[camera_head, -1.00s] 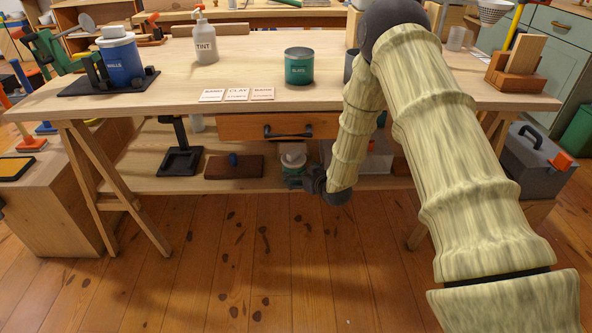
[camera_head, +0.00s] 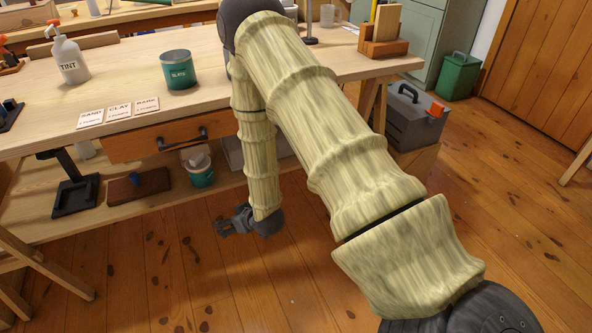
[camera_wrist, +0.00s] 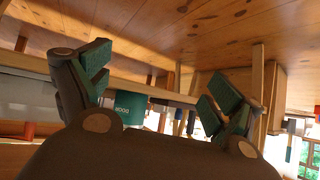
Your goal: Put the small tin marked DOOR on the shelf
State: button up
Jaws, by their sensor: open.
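A small green tin (camera_head: 201,174) with a pale top stands on the lower shelf (camera_head: 110,208) of the workbench; its label is too small to read in the head view. In the wrist view, a green tin (camera_wrist: 130,107) shows upside down with lettering that reads DOOR, beyond the finger on the left. My gripper (camera_head: 222,227) is low in front of the shelf edge, nearer than the small tin and apart from it. In the wrist view my gripper (camera_wrist: 157,84) has its fingers wide apart with nothing held.
A larger tin marked SLATE (camera_head: 177,70), a TINT bottle (camera_head: 70,62) and label cards (camera_head: 118,111) are on the benchtop. A drawer (camera_head: 135,146) hangs above the shelf. A brown block (camera_head: 138,187) and black stand (camera_head: 75,190) sit left of the small tin. Floor in front is clear.

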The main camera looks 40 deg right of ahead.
jog(key=s+a+f+g, duration=0.1)
jog(key=s+f+g, duration=0.2)
jog(key=s, duration=1)
jog(key=s+a+f+m+g+h, duration=0.1)
jog(key=s+a+f+g, duration=0.1)
jog(key=s, duration=1.1)
jog(key=s+a+f+g, duration=0.1)
jog(key=s+f+g, duration=0.4)
jog(key=s, duration=0.8)
jog(key=shift+s+a+f+m+h, duration=0.3)
jog(key=shift+s+a+f+h, duration=0.1)
jog(key=shift+f, duration=0.25)
jog(key=shift+r, duration=0.1)
notch_tip(320, 180, up, 32)
jog(key=p, duration=3.2)
